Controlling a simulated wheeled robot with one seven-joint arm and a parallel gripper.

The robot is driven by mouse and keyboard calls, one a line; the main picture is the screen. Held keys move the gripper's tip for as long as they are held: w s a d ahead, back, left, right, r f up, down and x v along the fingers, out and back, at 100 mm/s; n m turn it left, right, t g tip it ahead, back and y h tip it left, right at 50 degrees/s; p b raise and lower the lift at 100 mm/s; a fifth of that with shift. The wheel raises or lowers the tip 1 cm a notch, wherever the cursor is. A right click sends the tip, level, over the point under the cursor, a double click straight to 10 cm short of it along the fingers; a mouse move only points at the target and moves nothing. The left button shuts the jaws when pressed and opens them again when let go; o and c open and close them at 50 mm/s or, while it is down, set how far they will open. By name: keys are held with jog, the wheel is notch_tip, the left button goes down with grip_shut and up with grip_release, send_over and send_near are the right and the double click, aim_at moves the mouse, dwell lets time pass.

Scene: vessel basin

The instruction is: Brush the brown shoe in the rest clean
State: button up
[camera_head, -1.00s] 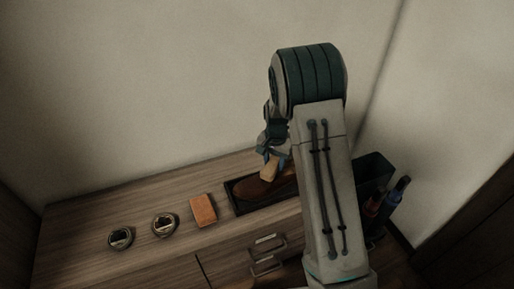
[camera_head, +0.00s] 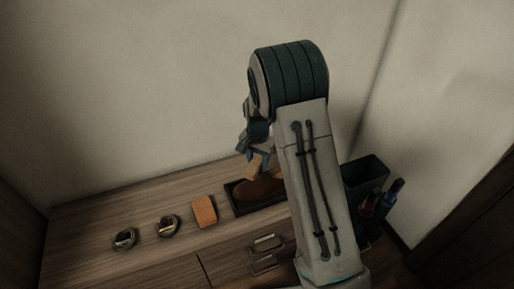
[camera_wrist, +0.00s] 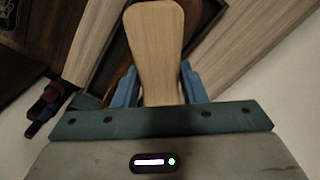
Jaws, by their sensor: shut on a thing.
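The brown shoe (camera_head: 262,188) lies in a dark, shallow rest (camera_head: 236,205) on the wooden cabinet top. My arm hides its right part. My gripper (camera_head: 257,160) is shut on a light wooden brush (camera_head: 252,168) over the left part of the shoe. In the wrist view the brush's wooden back (camera_wrist: 155,45) fills the space between the blue fingers of the gripper (camera_wrist: 158,88). A little of the shoe (camera_wrist: 122,90) shows beside it. The brush's bristles are hidden, so I cannot tell whether they touch the leather.
An orange-brown block (camera_head: 204,211) and two round tins (camera_head: 167,225) (camera_head: 124,238) stand left of the rest. A dark bin (camera_head: 366,178) and dark bottle-like things (camera_head: 393,190) are to the right. Drawer handles (camera_head: 266,243) stick out in front. The wall is close behind.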

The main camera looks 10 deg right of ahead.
jog(key=shift+r+p, duration=1.15)
jog(key=shift+r, duration=0.85)
